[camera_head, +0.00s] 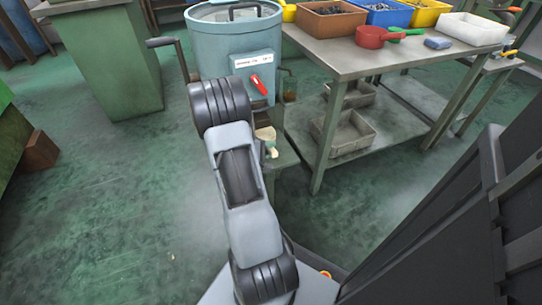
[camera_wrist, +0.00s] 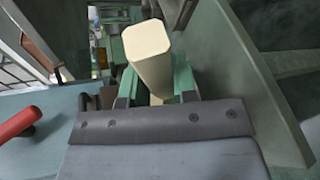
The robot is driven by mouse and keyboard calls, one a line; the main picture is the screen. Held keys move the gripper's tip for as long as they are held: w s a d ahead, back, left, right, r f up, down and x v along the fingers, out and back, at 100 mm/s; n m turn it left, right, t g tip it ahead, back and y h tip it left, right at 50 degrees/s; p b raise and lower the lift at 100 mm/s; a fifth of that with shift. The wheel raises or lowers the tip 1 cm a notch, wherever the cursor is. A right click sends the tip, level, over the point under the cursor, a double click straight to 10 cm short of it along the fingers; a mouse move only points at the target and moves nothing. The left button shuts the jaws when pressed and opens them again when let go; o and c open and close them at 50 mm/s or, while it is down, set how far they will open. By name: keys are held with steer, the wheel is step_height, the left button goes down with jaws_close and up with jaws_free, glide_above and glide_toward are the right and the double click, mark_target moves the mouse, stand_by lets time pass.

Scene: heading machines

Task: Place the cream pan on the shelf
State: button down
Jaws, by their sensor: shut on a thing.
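My gripper (camera_wrist: 155,88) is shut on a cream piece, the cream pan (camera_wrist: 148,45), in the wrist view. It shows as a long smooth block with a rounded square end, between the two green fingers. Its far part is hidden, so I cannot make out the pan's full shape. In the head view only a small cream part of the pan (camera_head: 266,134) shows beside my arm, just below the drum. The bench's lower shelf (camera_head: 405,112) is to the right of my gripper and apart from it.
A blue-grey drum (camera_head: 225,45) with a red lever (camera_head: 261,83) stands right behind my gripper. Beige trays (camera_head: 345,135) sit under the bench (camera_head: 350,58). A red scoop (camera_head: 371,37) and several bins stand on top. Green floor is open at left.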

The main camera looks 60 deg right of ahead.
steer(key=shift+s+d, duration=0.25)
steer(key=shift+d, duration=0.3)
steer(key=shift+w+a+f+b, duration=0.1)
steer(key=shift+f+b, duration=0.95)
steer(key=shift+f, duration=0.65)
steer(key=shift+f, duration=0.1)
steer(key=c, duration=0.9)
jaws_free()
